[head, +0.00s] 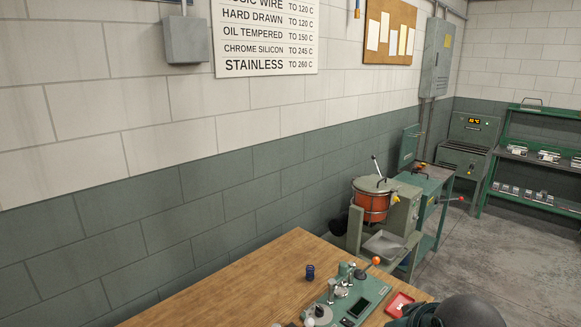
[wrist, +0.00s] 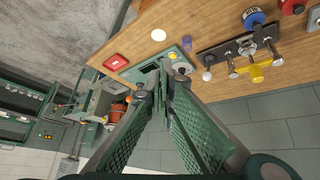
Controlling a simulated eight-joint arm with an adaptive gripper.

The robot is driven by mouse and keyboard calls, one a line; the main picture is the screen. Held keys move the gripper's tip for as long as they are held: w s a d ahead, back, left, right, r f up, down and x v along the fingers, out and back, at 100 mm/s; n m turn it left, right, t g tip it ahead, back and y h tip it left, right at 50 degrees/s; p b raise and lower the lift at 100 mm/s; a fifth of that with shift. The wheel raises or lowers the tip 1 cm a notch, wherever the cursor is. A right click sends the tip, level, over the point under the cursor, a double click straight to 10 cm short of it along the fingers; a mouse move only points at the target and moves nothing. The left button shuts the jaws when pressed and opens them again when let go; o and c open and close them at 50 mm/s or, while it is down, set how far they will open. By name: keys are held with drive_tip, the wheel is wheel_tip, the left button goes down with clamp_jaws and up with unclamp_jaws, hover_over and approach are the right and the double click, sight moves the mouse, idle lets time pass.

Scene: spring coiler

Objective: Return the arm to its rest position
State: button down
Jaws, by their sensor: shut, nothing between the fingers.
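My gripper (wrist: 161,92) fills the lower middle of the wrist view. Its two green ribbed fingers come together at the tips, shut with nothing between them. Beyond the tips is the wooden bench (wrist: 215,28) with a green bench device (wrist: 180,55) on it. In the head view, a dark grey rounded part of my arm shows at the bottom right corner, over the bench (head: 220,290). The fingertips are not clearly seen there.
A rack with several knobbed tools (wrist: 245,55) is right in the wrist view. An orange pot machine (head: 372,200) stands behind the bench.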

drive_tip(key=shift+s+f+m, duration=0.3)
drive_tip(key=shift+s+m, duration=0.35)
drive_tip(key=shift+m, duration=0.05)
idle(1.0)
